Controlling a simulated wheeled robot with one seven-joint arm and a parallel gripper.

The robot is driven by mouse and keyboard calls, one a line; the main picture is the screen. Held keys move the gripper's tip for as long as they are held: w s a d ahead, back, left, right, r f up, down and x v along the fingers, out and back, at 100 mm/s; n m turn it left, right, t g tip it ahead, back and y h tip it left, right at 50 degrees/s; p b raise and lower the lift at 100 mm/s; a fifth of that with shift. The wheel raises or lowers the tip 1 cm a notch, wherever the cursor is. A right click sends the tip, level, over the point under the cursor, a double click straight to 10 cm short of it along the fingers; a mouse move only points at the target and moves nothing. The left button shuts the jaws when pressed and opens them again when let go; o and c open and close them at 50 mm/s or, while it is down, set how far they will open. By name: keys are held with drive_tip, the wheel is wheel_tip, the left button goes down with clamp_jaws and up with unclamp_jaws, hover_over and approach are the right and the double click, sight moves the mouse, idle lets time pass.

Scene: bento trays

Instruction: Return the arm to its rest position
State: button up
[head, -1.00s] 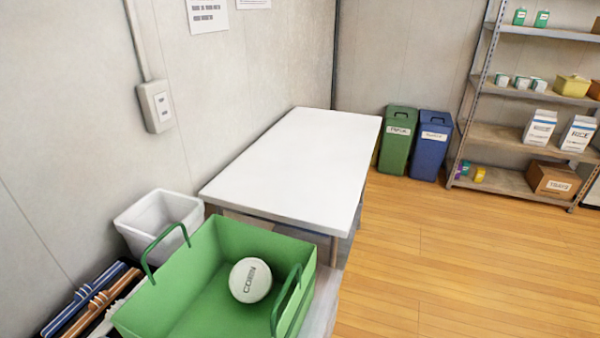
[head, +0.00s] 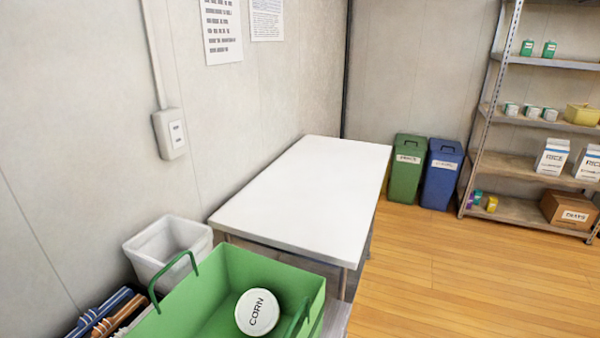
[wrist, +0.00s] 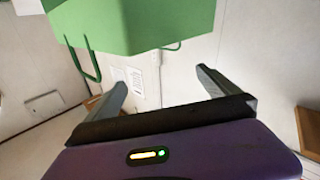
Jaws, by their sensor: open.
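My gripper (wrist: 162,85) shows in the wrist view with its two fingers spread apart and nothing between them. The green basket (wrist: 140,22) is at the top of the wrist view, beyond the fingers and apart from them. In the head view the green basket (head: 190,303) stands at the bottom, with a round white can marked CORN (head: 257,312) inside it. My arm and gripper do not show in the head view.
A bare white table (head: 305,185) stands behind the basket. A white bin (head: 168,250) is to the basket's left, against the wall. Green (head: 407,170) and blue (head: 442,175) bins and a shelf rack (head: 520,165) stand at the back. The wooden floor at right is clear.

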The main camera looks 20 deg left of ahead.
drive_tip(key=d+f+m+t+h, duration=0.1)
drive_tip(key=d+f, duration=0.1)
drive_tip(key=d, duration=0.5)
drive_tip(key=d+f+m+t+h, duration=0.1)
drive_tip(key=d+f, duration=0.2)
drive_tip(key=d, duration=0.4)
drive_tip(key=s+d+f+m+h, duration=0.3)
drive_tip(key=s+d, duration=0.4)
drive_tip(key=d, duration=0.4)
drive_tip(key=s+d+f+m+h, duration=0.4)
drive_tip(key=s+d+h, duration=0.3)
drive_tip(key=d, duration=0.4)
drive_tip(key=shift+d+m+g+h, duration=0.25)
drive_tip(key=shift+m+h, duration=0.25)
drive_tip(key=shift+m, duration=0.4)
drive_tip(key=shift+a, duration=0.1)
